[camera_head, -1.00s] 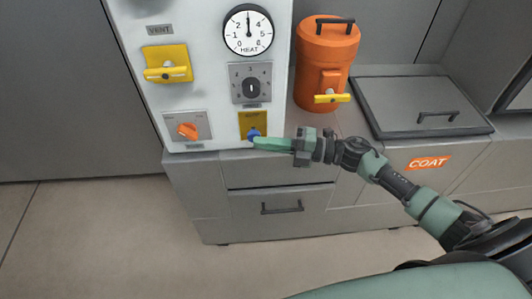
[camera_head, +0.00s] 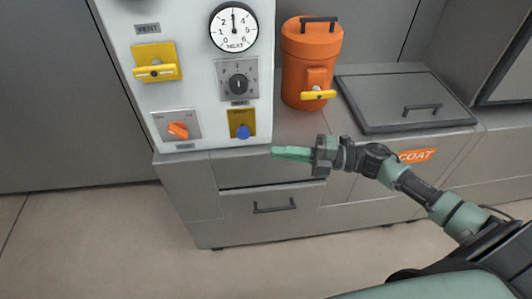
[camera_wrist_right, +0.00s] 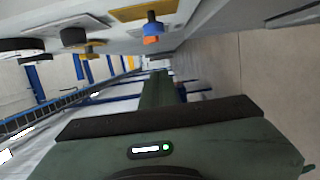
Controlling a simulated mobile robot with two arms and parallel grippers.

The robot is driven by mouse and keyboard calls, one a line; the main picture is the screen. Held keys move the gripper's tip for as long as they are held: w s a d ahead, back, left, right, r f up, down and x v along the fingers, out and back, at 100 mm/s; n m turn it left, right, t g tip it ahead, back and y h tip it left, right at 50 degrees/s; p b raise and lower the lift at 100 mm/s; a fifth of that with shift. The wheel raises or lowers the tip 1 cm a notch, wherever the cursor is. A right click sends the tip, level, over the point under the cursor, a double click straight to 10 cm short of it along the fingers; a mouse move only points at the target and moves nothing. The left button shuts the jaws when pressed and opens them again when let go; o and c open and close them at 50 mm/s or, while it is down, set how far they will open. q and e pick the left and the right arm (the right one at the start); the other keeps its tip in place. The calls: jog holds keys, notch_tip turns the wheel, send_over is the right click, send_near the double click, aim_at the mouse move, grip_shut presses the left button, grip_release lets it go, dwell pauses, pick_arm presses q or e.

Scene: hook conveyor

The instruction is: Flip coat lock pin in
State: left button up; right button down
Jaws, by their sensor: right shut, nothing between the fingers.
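A blue knob (camera_head: 243,131) sits on a yellow plate (camera_head: 241,117) at the lower right of the white panel. I take it for the coat lock pin, but its label is too small to read. In the right wrist view the blue knob (camera_wrist_right: 152,28) stands out on a dark stem, with orange showing just below it. My right gripper (camera_head: 274,153) is shut and empty, to the right of and a little below the knob, apart from it. Its fingers (camera_wrist_right: 155,90) also show in the right wrist view. My left gripper is out of view.
The white panel also holds an orange switch (camera_head: 178,130), a grey dial (camera_head: 238,84), a yellow handle (camera_head: 155,71) and a heat gauge (camera_head: 234,27). An orange canister (camera_head: 308,75) and a grey lid (camera_head: 405,99) are on the counter. A drawer (camera_head: 268,205) is below.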

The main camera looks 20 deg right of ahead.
jog(key=v, duration=0.3)
jog(key=shift+s, duration=0.1)
dwell(0.4)
